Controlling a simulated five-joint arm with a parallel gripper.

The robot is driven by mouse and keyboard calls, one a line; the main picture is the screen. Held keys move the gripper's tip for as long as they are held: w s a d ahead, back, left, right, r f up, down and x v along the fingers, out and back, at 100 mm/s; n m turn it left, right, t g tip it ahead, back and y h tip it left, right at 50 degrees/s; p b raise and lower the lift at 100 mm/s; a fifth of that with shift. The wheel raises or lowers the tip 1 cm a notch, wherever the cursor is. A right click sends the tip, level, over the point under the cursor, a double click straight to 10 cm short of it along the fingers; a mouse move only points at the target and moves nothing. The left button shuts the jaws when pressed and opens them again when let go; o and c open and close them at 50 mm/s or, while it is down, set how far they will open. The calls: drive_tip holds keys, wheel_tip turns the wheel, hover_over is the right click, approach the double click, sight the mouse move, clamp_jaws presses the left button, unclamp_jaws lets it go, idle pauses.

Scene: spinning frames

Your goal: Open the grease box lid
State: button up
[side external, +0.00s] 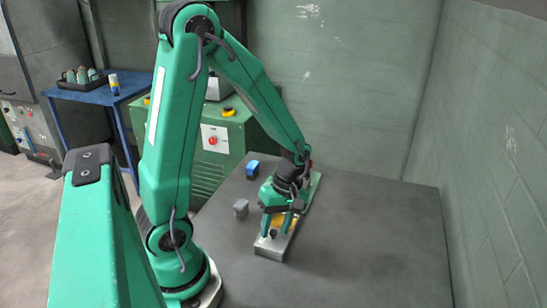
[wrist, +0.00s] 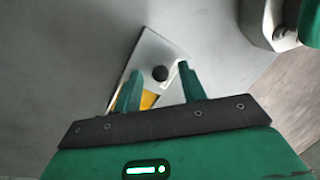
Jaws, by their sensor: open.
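The grease box (side external: 271,251) is a long, narrow box on the grey table, with a silver near end and a green far end. A silver plate (wrist: 150,48) with a round dark knob (wrist: 160,73) shows in the wrist view; I take it to be the lid. Yellow (wrist: 148,98) shows beside the plate, and also under my gripper in the side view. My gripper (side external: 278,229) is over the box, pointing down. In the wrist view its fingers (wrist: 159,72) are apart, one on each side of the knob. Contact with the knob cannot be told. My gripper hides the box's middle.
A small grey object (side external: 241,208) and a blue block (side external: 252,167) stand on the table (side external: 365,240) left of the box. The table's right side is clear up to the wall. A green cabinet (side external: 205,150) stands behind, and a blue bench (side external: 100,90) farther back.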

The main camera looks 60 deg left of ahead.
drive_tip(key=v, duration=0.7)
drive_tip(key=shift+r, duration=0.4)
drive_tip(key=shift+r, duration=0.1)
wheel_tip(320, 180, up, 7)
drive_tip(key=m+t, duration=0.4)
drive_tip(key=m, duration=0.5)
hover_over(282, 243)
drive_tip(key=s+d+r+m+t, duration=0.2)
drive_tip(key=s+r+m+t, duration=0.1)
drive_tip(key=m, duration=0.6)
wheel_tip(282, 243, up, 2)
drive_tip(key=shift+d+r+t+y, duration=0.15)
drive_tip(key=shift+t+y, duration=0.15)
drive_tip(key=shift+t, duration=0.5)
